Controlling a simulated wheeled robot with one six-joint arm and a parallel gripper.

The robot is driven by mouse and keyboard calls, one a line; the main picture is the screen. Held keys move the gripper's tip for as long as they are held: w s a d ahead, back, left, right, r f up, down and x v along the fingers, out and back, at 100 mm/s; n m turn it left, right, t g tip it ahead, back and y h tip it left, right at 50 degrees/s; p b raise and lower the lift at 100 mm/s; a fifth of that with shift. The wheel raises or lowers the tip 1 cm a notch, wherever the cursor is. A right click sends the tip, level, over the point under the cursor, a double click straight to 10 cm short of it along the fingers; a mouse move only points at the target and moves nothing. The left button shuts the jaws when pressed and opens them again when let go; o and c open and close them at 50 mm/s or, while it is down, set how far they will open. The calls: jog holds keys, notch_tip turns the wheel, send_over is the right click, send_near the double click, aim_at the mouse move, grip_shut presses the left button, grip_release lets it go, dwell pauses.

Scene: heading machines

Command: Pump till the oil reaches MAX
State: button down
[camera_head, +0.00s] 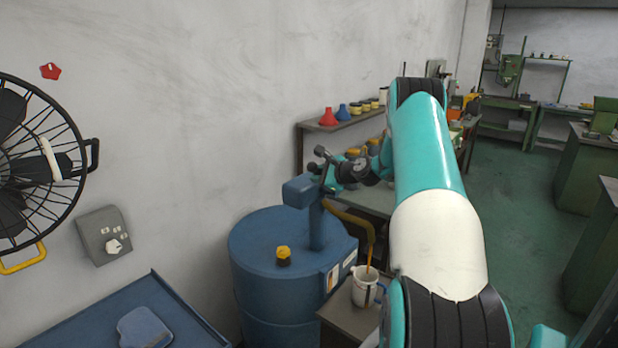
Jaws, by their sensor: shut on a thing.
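A blue oil drum (275,255) stands against the wall with a blue hand pump (300,190) rising from its top. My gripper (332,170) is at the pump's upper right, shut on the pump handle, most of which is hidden. A yellow spout pipe (350,218) bends from the pump down to the right. Below its end, a thin amber stream (369,266) enters a white jug (362,291) with a blue handle. The jug stands upright on a small stand (345,318). The oil level and any MAX mark are too small to tell.
A yellow cap (283,256) sits on the drum top. A caged fan (40,160) and a grey switch box (104,236) are at left, above a blue bench (130,315). A shelf (345,122) holds red and blue funnels behind my arm. Green floor (520,215) is open at right.

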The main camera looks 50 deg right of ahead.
jog(key=shift+s+d+f, duration=0.1)
jog(key=shift+d, duration=0.05)
jog(key=c, duration=1)
grip_release()
jog(key=shift+d, duration=0.1)
jog(key=shift+o, duration=0.2)
jog(key=shift+s+b, duration=0.35)
jog(key=shift+s, duration=0.1)
jog(key=b+v, duration=0.6)
jog(key=v, duration=1)
jog(key=shift+s+r, duration=0.2)
jog(key=shift+r, duration=0.1)
